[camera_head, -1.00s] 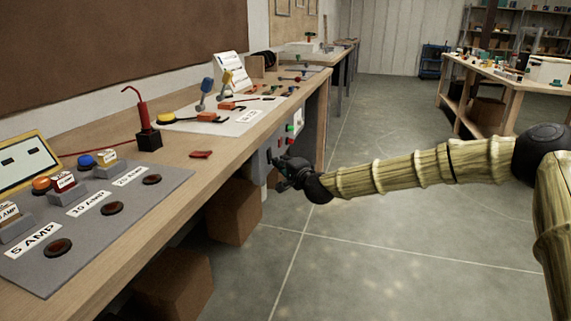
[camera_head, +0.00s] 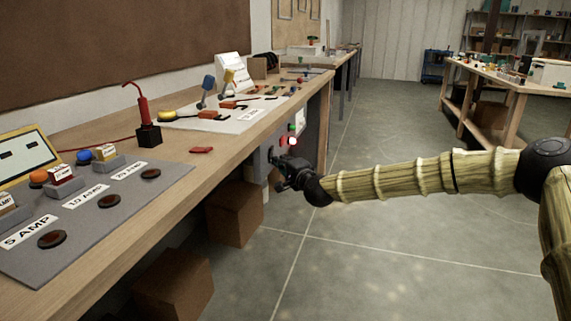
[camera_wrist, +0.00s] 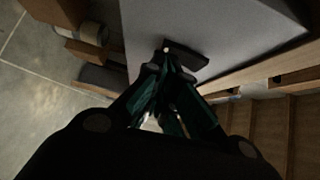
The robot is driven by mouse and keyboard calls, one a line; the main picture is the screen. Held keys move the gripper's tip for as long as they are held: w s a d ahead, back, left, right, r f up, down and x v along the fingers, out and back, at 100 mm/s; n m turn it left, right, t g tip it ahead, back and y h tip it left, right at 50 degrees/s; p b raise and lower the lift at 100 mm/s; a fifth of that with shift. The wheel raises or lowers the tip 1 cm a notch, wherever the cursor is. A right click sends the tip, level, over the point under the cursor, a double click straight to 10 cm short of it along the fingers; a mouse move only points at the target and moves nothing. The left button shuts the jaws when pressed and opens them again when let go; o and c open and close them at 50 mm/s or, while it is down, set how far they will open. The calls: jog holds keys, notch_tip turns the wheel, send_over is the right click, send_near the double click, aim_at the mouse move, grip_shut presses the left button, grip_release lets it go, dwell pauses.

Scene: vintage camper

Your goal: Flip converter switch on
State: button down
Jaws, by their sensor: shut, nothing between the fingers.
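The converter is a grey box (camera_head: 309,127) on the side of the workbench, with small coloured buttons or lamps on its face. A red lamp (camera_head: 292,141) glows there. A black switch lever (camera_wrist: 187,55) stands out from the grey face in the wrist view. My gripper (camera_head: 275,160) is at the front of the box, below the lamp. In the wrist view my gripper (camera_wrist: 167,60) is shut and empty, with its fingertips right beside the lever's left end. I cannot tell whether they touch. The gripper hides part of the switch in the head view.
The workbench (camera_head: 215,165) runs along the left, with a grey amp panel (camera_head: 100,225) and tools on top. Cardboard boxes (camera_head: 235,213) stand under it. The concrete floor (camera_head: 400,240) on the right is open; another table (camera_head: 490,75) stands farther back.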

jog(key=s+d+f, duration=0.1)
jog(key=s+d, duration=0.7)
jog(key=s, duration=0.1)
jog(key=shift+s+d+f+p, duration=0.2)
jog(key=shift+d+f+p, duration=0.05)
jog(key=shift+d+p, duration=0.2)
